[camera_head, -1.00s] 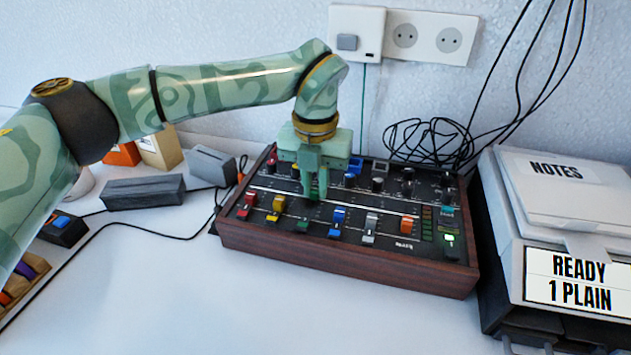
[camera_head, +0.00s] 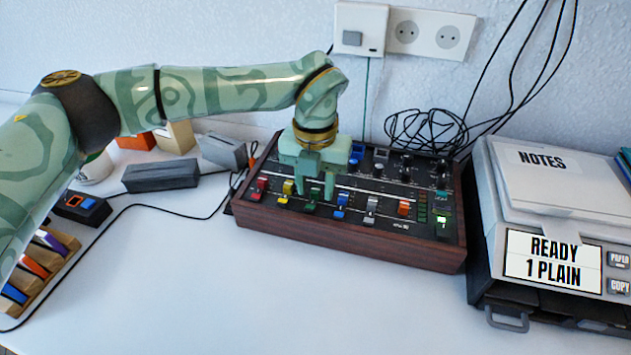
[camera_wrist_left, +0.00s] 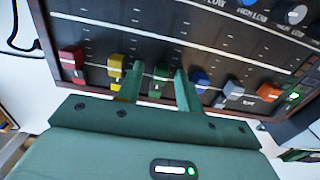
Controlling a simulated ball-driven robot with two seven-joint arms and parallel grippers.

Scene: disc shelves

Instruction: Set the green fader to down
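The green fader (camera_head: 311,207) is one in a row of coloured faders on the wood-sided mixer (camera_head: 345,241). In the left wrist view the green fader cap (camera_wrist_left: 160,77) stands between my two fingers, with a gap visible on each side. My left gripper (camera_head: 316,190) is open and points down over the mixer; it also shows in the left wrist view (camera_wrist_left: 158,80). The yellow fader (camera_wrist_left: 115,68) and blue fader (camera_wrist_left: 202,82) stand just outside the fingers. The far part of the green fader's slot is partly hidden by my gripper in the head view. My right gripper is not in view.
A red fader (camera_head: 261,185), grey fader (camera_head: 371,204) and orange fader (camera_head: 404,208) share the row. Knobs stand behind it. A printer (camera_head: 555,210) stands close on the right. A grey box (camera_head: 161,176) lies left. The table in front is clear.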

